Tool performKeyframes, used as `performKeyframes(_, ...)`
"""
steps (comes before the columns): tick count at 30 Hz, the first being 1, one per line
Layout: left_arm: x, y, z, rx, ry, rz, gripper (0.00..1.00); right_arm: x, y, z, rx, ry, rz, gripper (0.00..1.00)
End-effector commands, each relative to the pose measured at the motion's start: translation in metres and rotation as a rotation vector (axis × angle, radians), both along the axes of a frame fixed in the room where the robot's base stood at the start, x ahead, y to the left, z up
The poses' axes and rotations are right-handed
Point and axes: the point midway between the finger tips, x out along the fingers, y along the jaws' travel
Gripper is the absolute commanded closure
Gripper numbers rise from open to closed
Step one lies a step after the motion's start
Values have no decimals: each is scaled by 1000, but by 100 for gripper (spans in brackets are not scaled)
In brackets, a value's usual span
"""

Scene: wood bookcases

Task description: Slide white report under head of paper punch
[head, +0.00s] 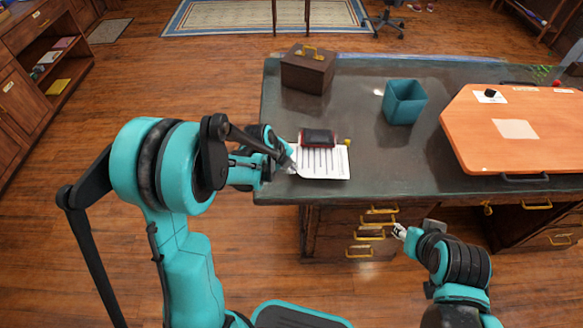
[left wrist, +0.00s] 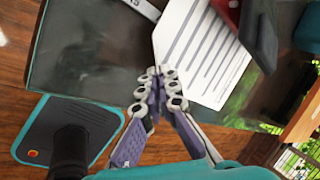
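The white report (head: 322,164), a sheet with dark printed lines, lies on the dark desk near its front edge. The paper punch (head: 318,137), dark red and black, stands at the report's far edge. It hides part of that edge, so I cannot tell how far the sheet reaches under its head. My left gripper (head: 289,164) is at the report's near left corner. In the left wrist view its fingertips (left wrist: 162,76) are close together on the corner of the report (left wrist: 200,55), with the punch (left wrist: 245,28) at upper right. My right gripper (head: 398,231) hangs before the drawers, too small to read.
On the desk (head: 385,165) are a brown box (head: 308,70) with a yellow handle, a teal bin (head: 404,102) and a large orange board (head: 480,135). Drawers with yellow handles (head: 371,236) are below. The desktop between the report and the board is clear.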

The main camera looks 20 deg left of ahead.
Motion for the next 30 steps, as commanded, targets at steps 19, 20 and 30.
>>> performKeyframes(19, 1, 0, 0, 0, 0, 0, 71, 0, 0, -1, 0, 0, 0, 60)
performKeyframes(20, 1, 0, 0, 0, 0, 0, 71, 0, 0, -1, 0, 0, 0, 60)
performKeyframes(30, -14, 10, 34, 0, 0, 1, 71, 0, 0, -1, 0, 0, 0, 60)
